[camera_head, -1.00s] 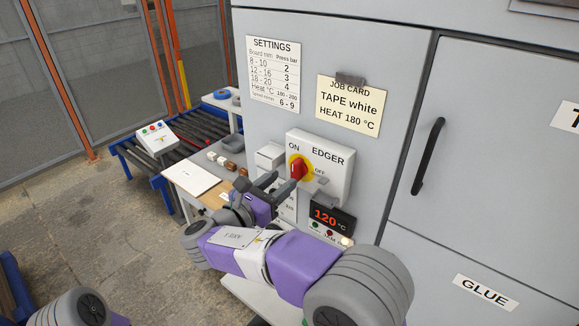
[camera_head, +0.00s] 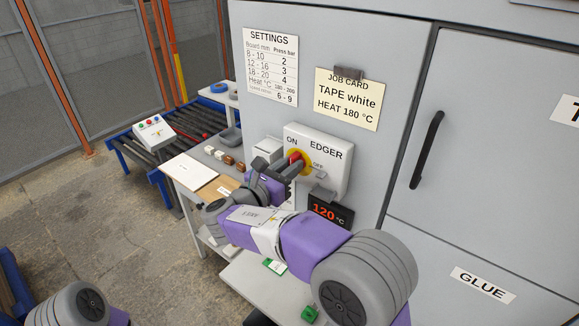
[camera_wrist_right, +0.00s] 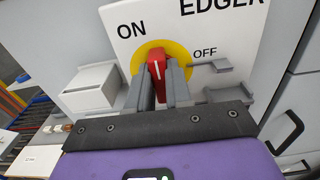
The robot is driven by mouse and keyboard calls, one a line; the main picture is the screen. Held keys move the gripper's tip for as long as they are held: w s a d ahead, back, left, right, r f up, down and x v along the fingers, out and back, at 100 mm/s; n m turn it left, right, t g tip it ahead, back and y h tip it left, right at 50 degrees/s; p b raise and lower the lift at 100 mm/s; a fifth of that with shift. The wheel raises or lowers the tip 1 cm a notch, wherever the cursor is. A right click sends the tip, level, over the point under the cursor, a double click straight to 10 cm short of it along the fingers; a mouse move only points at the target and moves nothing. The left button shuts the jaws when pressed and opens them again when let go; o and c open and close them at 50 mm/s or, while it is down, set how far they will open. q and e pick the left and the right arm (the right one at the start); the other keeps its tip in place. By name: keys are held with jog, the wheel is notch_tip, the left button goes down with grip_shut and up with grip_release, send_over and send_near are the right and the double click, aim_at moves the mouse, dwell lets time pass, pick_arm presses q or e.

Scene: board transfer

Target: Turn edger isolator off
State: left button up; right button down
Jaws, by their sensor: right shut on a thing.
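The edger isolator (camera_head: 330,178) is a white box on the grey machine front, marked ON, EDGER and OFF. Its red handle (camera_head: 294,157) sits on a yellow disc (camera_head: 305,168), and the disc also shows in the wrist view (camera_wrist_right: 181,51). In the wrist view the handle (camera_wrist_right: 153,58) stands nearly upright, its top between the ON and OFF labels. My right gripper (camera_wrist_right: 161,80) is shut on the handle, one finger on each side; in the head view the gripper (camera_head: 290,166) partly covers it. My left gripper is out of view.
A grey tab (camera_wrist_right: 212,66) sticks out beside OFF. A display (camera_head: 328,213) reading 120 °C is below the isolator, partly behind my right arm. A settings sheet (camera_head: 271,68) and a job card (camera_head: 348,98) hang above. A roller conveyor (camera_head: 180,135) stands at the left.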

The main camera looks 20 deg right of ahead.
dwell(0.3)
jog(key=shift+s+d+f+m+b, duration=0.1)
jog(key=shift+m+b, duration=2.35)
jog(key=shift+m, duration=0.55)
jog(key=shift+s+d+f+m+b, duration=0.1)
jog(key=shift+m+b, duration=2.3)
jog(key=shift+m, duration=0.6)
jog(key=shift+d+f+m+b, duration=0.1)
jog(key=shift+m+b, duration=2.35)
jog(key=shift+m, duration=0.55)
jog(key=shift+r, duration=0.1)
jog(key=c, duration=1)
grip_release()
jog(key=shift+c, duration=0.2)
jog(key=shift+a, duration=0.15)
jog(key=v, duration=0.7)
jog(key=shift+s, duration=0.2)
